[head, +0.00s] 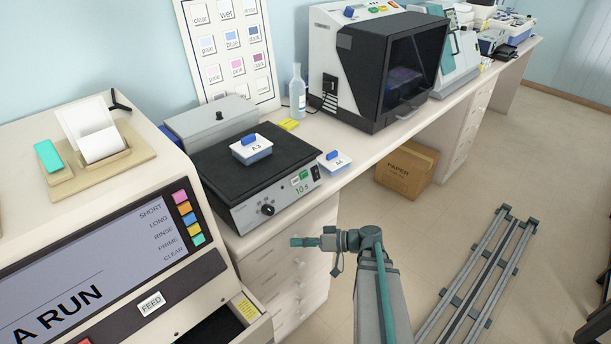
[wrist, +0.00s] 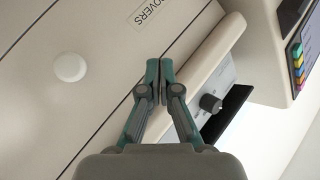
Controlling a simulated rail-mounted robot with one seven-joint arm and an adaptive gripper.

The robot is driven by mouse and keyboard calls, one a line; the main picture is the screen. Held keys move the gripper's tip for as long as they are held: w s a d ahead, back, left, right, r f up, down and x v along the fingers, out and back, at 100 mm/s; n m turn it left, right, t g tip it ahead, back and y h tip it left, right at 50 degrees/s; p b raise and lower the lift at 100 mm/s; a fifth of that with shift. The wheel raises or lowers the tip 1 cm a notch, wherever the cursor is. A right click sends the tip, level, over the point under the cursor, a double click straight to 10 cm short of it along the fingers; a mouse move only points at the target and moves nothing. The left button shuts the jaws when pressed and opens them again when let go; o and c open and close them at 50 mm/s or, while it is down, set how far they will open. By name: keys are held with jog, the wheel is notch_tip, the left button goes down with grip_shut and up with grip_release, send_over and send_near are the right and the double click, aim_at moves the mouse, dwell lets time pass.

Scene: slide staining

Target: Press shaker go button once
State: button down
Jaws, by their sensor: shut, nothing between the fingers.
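The shaker (head: 262,168) is a box with a black top platform and a grey front panel, on the bench left of centre in the head view. Its front has a black knob (head: 267,209), a green display or button (head: 304,175) by a "10 s" label, and a black switch (head: 315,172). I cannot tell for sure which part is the go button. A blue-lidded box marked A3 (head: 251,150) sits on the platform. My gripper (head: 293,242) is shut and empty, in front of the drawers, below and apart from the shaker. In the wrist view the knob (wrist: 211,103) shows right of my gripper (wrist: 159,72).
A blue-lidded box marked A4 (head: 335,161) lies on the bench right of the shaker. The large stainer with coloured buttons (head: 187,218) stands at left. A black-windowed machine (head: 385,72) stands behind. A drawer with a white knob (wrist: 70,67) fills the wrist view's left.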

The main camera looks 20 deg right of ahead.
aim_at(304, 175)
jog(key=d+r+n+t+y, duration=0.1)
jog(key=d+r+n+t, duration=0.1)
jog(key=d+r, duration=0.4)
jog(key=w+d+r+n+t+y, duration=0.1)
jog(key=d+r+t, duration=0.3)
jog(key=r, duration=0.9)
jog(key=shift+w+d+n+t, duration=0.15)
jog(key=shift+d+n+t, duration=0.15)
jog(key=shift+d+n, duration=0.6)
jog(key=shift+w+d+m, duration=0.1)
jog(key=shift+d+m, duration=0.1)
jog(key=shift+m, duration=0.1)
jog(key=shift+w+a+f+p, duration=0.1)
jog(key=shift+w+a+f, duration=0.4)
jog(key=shift+w, duration=0.75)
jog(key=shift+w+a+f+p, duration=0.1)
jog(key=shift+w+a+f, duration=0.4)
jog(key=shift+w, duration=0.8)
jog(key=shift+w+a+f+p, duration=0.1)
jog(key=shift+w+a+f, duration=0.4)
jog(key=shift+w, duration=0.75)
jog(key=shift+d+f, duration=0.1)
jog(key=shift+d, duration=0.05)
jog(key=shift+w+f+b, duration=0.2)
jog(key=shift+f+b, duration=0.05)
jog(key=shift+b, duration=0.45)
